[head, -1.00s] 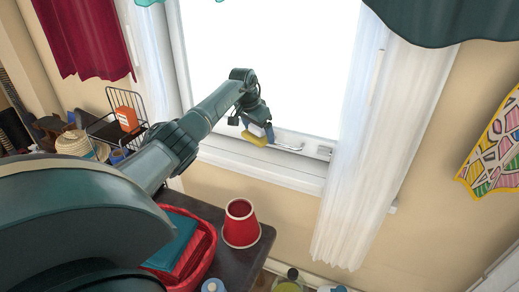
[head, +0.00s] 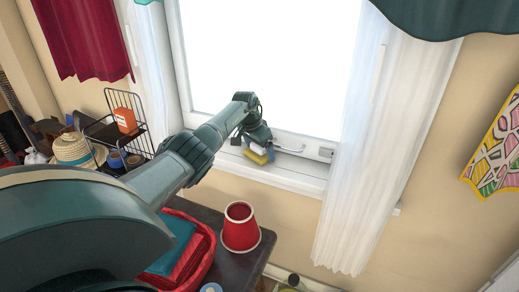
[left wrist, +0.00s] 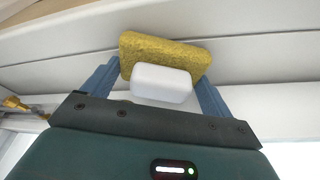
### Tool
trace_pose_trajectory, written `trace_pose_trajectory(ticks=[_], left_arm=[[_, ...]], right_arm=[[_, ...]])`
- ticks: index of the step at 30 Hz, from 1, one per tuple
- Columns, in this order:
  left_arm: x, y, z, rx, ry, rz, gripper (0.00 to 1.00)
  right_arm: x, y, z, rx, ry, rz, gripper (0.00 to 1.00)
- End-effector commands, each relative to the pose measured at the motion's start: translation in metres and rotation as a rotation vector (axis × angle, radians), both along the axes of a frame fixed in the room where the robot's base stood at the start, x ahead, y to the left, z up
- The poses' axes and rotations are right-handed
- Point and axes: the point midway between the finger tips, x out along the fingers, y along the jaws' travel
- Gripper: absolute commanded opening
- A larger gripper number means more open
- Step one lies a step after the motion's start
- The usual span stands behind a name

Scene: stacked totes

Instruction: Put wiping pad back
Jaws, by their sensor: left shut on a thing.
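The wiping pad is a yellow sponge block with a white grip on its back. In the head view the pad (head: 257,157) is at the lower part of the window, close to the sill. In the left wrist view the pad (left wrist: 165,52) lies between my two blue fingers, its yellow side against or close to a white ledge; contact is unclear. My left gripper (head: 257,146) is shut on the pad, and its fingers also show in the left wrist view (left wrist: 157,85). My right gripper is not in view.
A red cup-like container (head: 240,230) stands on the dark table (head: 252,258) below, beside a red basket (head: 205,258). A wire rack (head: 137,133) is at left. A white curtain (head: 355,170) hangs at right.

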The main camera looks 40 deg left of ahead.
Motion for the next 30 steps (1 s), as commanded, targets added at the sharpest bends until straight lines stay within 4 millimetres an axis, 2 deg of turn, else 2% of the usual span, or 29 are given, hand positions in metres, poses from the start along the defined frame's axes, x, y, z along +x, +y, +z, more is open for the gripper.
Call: trace_pose_trajectory(ticks=[1,6,12,16,20,26,30], left_arm=[[0.0,0.0,-0.001,0.0,0.001,0.0,0.87],[0.0,0.0,-0.001,0.0,0.001,0.0,1.0],[0.0,0.0,0.0,0.0,0.001,0.0,1.0],[-0.002,0.001,0.007,0.001,0.0,0.001,1.0],[-0.007,0.002,0.025,0.003,-0.001,0.001,1.0],[-0.019,0.003,0.065,0.004,-0.001,-0.001,1.0],[-0.027,0.003,0.09,0.003,0.0,0.0,1.0]], right_arm=[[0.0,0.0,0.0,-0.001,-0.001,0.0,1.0],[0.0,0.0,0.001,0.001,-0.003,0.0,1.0],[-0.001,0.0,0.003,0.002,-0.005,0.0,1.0],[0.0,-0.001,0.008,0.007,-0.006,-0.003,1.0],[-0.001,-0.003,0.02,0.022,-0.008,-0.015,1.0],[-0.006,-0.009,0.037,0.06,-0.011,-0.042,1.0],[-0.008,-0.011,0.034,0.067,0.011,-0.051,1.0]])
